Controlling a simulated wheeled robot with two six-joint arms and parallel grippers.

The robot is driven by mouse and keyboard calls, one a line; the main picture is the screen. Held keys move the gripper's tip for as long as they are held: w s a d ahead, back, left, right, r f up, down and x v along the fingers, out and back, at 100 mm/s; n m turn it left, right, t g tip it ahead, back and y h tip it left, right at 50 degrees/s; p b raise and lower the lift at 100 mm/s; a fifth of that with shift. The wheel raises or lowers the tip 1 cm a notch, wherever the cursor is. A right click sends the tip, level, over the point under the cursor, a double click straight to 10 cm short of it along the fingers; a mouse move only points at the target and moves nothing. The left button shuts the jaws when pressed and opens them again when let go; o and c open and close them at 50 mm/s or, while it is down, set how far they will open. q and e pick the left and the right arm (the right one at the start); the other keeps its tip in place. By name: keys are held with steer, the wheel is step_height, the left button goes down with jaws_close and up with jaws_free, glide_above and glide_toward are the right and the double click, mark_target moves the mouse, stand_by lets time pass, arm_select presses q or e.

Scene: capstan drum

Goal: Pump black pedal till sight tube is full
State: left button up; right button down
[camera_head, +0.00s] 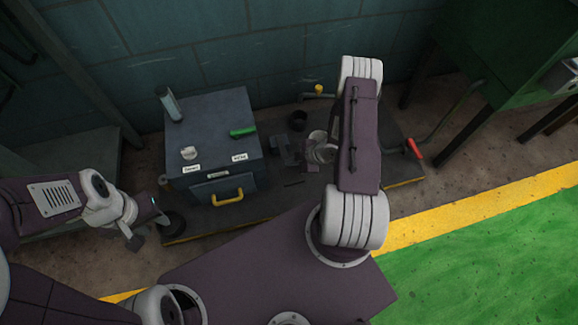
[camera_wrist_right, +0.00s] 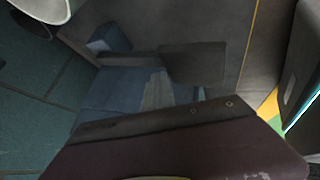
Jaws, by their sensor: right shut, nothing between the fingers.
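A dark flat plate that looks like the black pedal (camera_wrist_right: 195,62) shows in the right wrist view, joined by a bar to a small blue-grey block. In the head view the dark pedal parts (camera_head: 280,145) lie just right of the blue-grey cabinet. The sight tube (camera_head: 169,104) stands at the cabinet's back left corner; its fill level is too small to tell. My right gripper (camera_head: 309,154) is shut and empty beside the pedal parts, partly hidden by my arm; contact cannot be told. My left gripper (camera_head: 150,226) hangs left of the cabinet; its fingers are unclear.
The cabinet (camera_head: 208,125) has a green handle (camera_head: 243,132), a pale knob (camera_head: 189,153) and a yellow front handle (camera_head: 228,198). A red-handled lever (camera_head: 413,149) and a black cup (camera_head: 298,121) are farther right. A dark round object (camera_head: 173,223) is by my left gripper.

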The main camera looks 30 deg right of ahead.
mark_target(296, 171)
steer(key=shift+s+a+f+b, duration=0.1)
steer(key=shift+s+f+b, duration=0.15)
steer(key=shift+f+b, duration=0.5)
steer(key=shift+s+a+f+b, duration=0.1)
steer(key=shift+s+f+b, duration=0.25)
steer(key=shift+f, duration=0.65)
steer(key=shift+s+a+f+b, duration=0.1)
steer(key=shift+s+f+b, duration=0.1)
steer(key=shift+f+b, duration=0.55)
stand_by(1.8)
stand_by(0.5)
steer(key=r+p, duration=0.1)
steer(key=p, duration=0.1)
steer(key=r+p, duration=0.2)
steer(key=w+r+p, duration=0.1)
steer(key=r, duration=0.1)
steer(key=shift+d+r+p, duration=0.1)
steer(key=shift+r+p, duration=0.05)
steer(key=shift+p, duration=0.25)
steer(key=shift+w+r+p, duration=0.1)
steer(key=shift+r+p, duration=0.25)
steer(key=shift+r, duration=0.1)
steer(key=shift+d, duration=0.1)
steer(key=shift+w, duration=0.1)
